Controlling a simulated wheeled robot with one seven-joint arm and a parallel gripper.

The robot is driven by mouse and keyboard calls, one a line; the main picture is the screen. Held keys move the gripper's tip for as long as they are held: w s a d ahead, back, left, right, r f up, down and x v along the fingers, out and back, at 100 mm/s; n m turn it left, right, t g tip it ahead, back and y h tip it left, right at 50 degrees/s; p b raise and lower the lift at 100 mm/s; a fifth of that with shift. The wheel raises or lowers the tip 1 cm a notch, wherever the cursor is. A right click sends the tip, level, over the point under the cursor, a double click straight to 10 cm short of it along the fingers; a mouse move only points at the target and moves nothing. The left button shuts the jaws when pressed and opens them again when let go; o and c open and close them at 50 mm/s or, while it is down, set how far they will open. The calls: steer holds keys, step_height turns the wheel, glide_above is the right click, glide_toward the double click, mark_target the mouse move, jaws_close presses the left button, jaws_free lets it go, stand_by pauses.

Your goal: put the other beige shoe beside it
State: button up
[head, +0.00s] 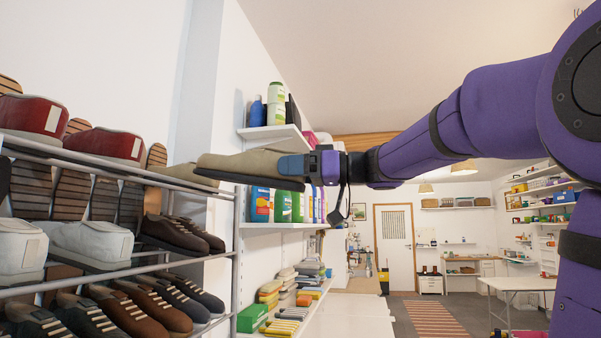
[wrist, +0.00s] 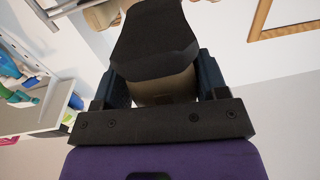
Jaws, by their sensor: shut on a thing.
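My gripper (head: 292,166) is shut on the heel end of a beige shoe (head: 240,163) with a dark sole. The shoe points left, toward the top of the metal shoe rack (head: 60,152), roughly level. In the wrist view my gripper (wrist: 162,88) has a finger on each side of the shoe, and its black sole (wrist: 155,42) faces the camera. Another beige shoe (head: 178,174) shows at the right end of the rack's top tier, partly hidden behind the held one. I cannot tell whether the held shoe touches the rack.
Red shoes (head: 108,143) stand on the top tier to the left. Grey-white shoes (head: 92,241), brown shoes (head: 178,232) and dark shoes fill lower tiers. A wall shelf (head: 285,226) with bottles stands close behind my gripper. The room to the right is open.

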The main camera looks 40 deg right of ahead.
steer(key=shift+w+d+r+x, duration=0.2)
steer(key=shift+r+x, duration=0.3)
steer(key=shift+x, duration=2.2)
steer(key=shift+w+d+r+x, duration=0.15)
steer(key=shift+r+x, duration=0.3)
steer(key=shift+x, duration=2.2)
steer(key=shift+w+d+r+x, duration=0.2)
steer(key=shift+r+x, duration=0.3)
steer(key=shift+x, duration=2.2)
steer(key=shift+w+d+r+x, duration=0.1)
steer(key=shift+r+x, duration=0.15)
steer(key=shift+x, duration=1.6)
steer(key=shift+w+d+r+x, duration=0.1)
steer(key=shift+r+x, duration=0.1)
steer(key=shift+x, duration=1.65)
steer(key=shift+w+d+r+x, duration=0.1)
steer(key=shift+r+x, duration=0.15)
steer(key=shift+x, duration=1.55)
steer(key=shift+f, duration=1.1)
steer(key=o, duration=1.2)
steer(key=shift+c, duration=0.2)
steer(key=shift+o, duration=0.4)
